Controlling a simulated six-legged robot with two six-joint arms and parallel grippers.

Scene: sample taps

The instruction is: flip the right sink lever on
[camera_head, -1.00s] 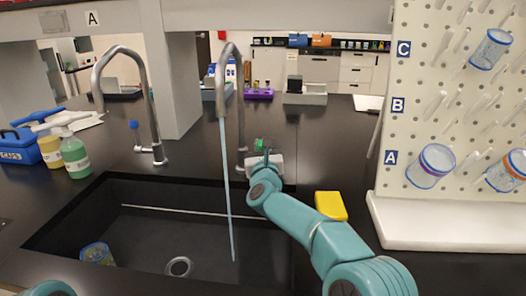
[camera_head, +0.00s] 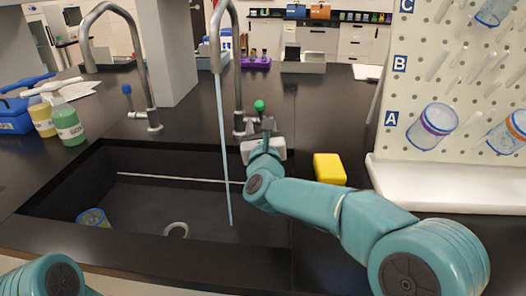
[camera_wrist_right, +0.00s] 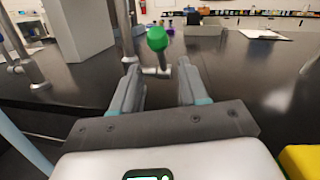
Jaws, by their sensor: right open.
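The right sink tap (camera_head: 238,75) is a grey gooseneck with a pale blue stream (camera_head: 224,150) running from its spout into the sink. Its lever has a green ball knob (camera_head: 259,105), which stands up at the right of the tap base. My right gripper (camera_head: 268,124) is just in front of the lever. In the right wrist view the open, empty fingers (camera_wrist_right: 158,78) point at the lever base, with the green knob (camera_wrist_right: 157,39) above and between them. I cannot tell whether they touch. My left gripper is out of view; only part of my left arm shows.
The left tap (camera_head: 145,75) has a blue knob (camera_head: 126,89). The black sink (camera_head: 130,165) holds a blue-rimmed cup (camera_head: 93,217). A yellow block (camera_head: 329,168) and a pegboard (camera_head: 460,85) with labware stand right of my arm. Soap bottles (camera_head: 68,122) stand at left.

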